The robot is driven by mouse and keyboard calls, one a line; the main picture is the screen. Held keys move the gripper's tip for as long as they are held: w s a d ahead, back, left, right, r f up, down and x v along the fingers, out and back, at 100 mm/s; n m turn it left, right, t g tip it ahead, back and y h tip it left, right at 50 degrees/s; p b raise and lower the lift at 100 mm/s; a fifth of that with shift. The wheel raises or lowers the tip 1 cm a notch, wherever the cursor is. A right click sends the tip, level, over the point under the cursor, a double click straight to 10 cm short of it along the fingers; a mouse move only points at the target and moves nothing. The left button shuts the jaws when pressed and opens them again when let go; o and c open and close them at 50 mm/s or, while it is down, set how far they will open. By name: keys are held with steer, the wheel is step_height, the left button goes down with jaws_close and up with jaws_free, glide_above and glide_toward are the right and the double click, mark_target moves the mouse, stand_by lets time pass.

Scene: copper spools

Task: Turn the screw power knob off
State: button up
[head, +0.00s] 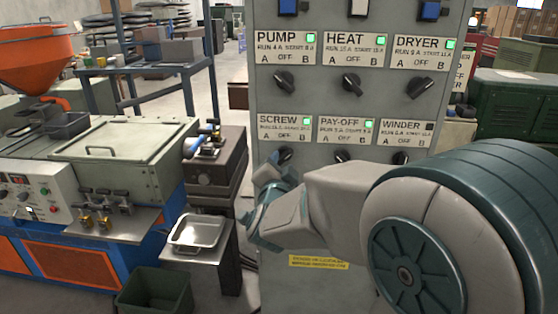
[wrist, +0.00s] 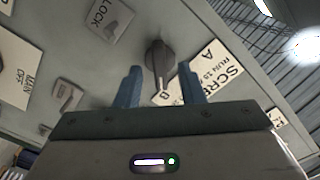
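The dark screw power knob (head: 285,155) sits under the SCREW label (head: 278,128) on the grey panel, and my gripper partly hides it in the head view. The green light (head: 306,121) on that label is lit. In the wrist view the knob (wrist: 158,56) stands ahead, with its narrow end pointing down towards the B end of the label (wrist: 215,75). My gripper (wrist: 161,80) is open, with one blue finger on each side of the knob's lower end. I see gaps between the fingers and the knob; contact is not visible. In the head view my gripper (head: 270,170) is at the panel.
The PAY-OFF knob (head: 341,156) and WINDER knob (head: 400,157) are close to the right, partly behind my arm. The PUMP knob (head: 284,81) is above. A metal tray (head: 198,231) on a stand and a green bin (head: 155,291) are at left.

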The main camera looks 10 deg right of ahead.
steer(key=shift+w+d, duration=0.2)
steer(key=shift+w, duration=0.45)
jaws_close()
steer(key=n, duration=0.4)
steer(key=shift+n, duration=2.4)
